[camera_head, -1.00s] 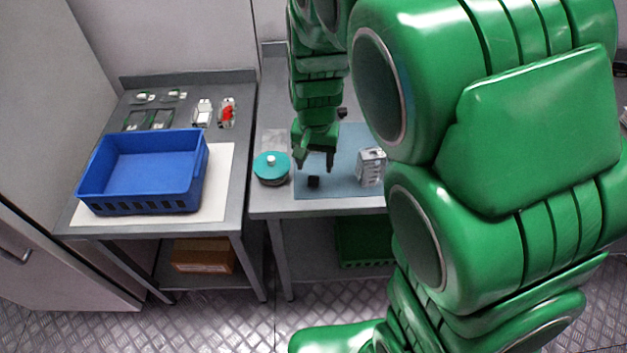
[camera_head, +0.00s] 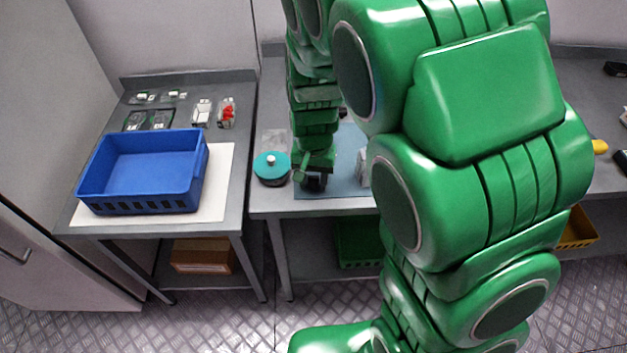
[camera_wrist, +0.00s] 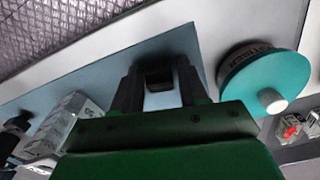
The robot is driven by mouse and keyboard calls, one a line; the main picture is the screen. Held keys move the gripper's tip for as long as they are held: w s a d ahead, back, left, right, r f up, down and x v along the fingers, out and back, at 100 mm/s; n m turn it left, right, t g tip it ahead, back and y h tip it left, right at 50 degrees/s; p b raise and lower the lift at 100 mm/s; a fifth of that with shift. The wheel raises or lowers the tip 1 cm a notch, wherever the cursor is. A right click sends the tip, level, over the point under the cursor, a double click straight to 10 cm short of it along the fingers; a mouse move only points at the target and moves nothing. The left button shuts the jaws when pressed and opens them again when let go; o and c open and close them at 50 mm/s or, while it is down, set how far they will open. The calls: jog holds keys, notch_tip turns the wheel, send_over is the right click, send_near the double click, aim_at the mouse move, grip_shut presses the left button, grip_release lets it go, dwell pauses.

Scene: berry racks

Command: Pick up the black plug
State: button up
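The black plug (camera_wrist: 158,77) is a small dark block on the blue-grey mat (camera_wrist: 90,85). In the wrist view it lies between the fingertips of my gripper (camera_wrist: 159,80). The two fingers are spread, one on each side of the plug, and I cannot tell whether they touch it. In the head view my gripper (camera_head: 314,182) is low over the mat, near its front left part, and largely hides the plug.
A teal-lidded round container (camera_head: 268,168) stands just left of my gripper. A whitish box (camera_head: 363,167) stands to the right, partly hidden by my arm. A blue crate (camera_head: 150,205) sits on the left table, with several small packs behind it.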

jog(key=c, duration=0.7)
jog(key=shift+o, duration=0.2)
